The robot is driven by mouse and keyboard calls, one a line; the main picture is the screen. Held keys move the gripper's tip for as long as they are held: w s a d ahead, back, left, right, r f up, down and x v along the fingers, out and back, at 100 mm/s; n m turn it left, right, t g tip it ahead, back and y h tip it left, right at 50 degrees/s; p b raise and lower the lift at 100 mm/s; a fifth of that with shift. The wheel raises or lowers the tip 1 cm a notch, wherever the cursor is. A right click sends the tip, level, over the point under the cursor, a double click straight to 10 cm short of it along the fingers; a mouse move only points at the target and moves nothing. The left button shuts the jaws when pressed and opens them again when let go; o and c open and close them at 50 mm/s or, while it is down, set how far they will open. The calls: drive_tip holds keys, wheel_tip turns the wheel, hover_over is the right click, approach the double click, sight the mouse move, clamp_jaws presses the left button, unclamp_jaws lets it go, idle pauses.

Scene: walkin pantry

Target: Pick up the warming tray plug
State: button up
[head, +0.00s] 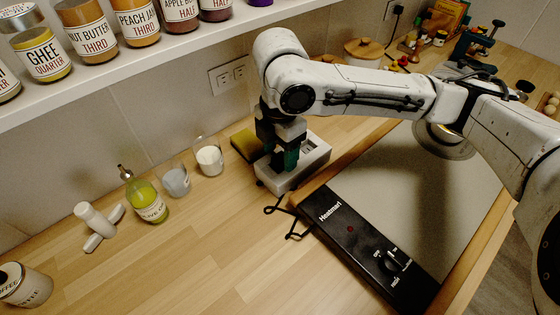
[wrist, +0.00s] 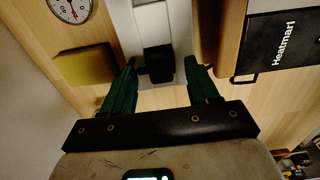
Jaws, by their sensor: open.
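The warming tray (head: 430,170) is a pale flat plate with a black control panel marked "Heatmarl", which also shows in the wrist view (wrist: 284,45). A black block that looks like its plug (wrist: 158,65) sits on a white and grey block-shaped unit (wrist: 178,20). My gripper (wrist: 161,68) is open, with one green finger on each side of the plug; contact cannot be told. In the head view my gripper (head: 285,160) points down at the white unit (head: 312,160), and hides the plug. A black cord (head: 290,220) lies beside the tray's panel.
A yellow sponge (head: 244,143) lies left of the white unit. Glass jars (head: 208,158), a green bottle (head: 146,198) and a white object (head: 95,222) stand farther left. A jar shelf (head: 150,60) overhangs the back.

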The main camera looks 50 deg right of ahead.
drive_tip(key=shift+f, duration=0.45)
clamp_jaws()
drive_tip(key=shift+r, duration=0.2)
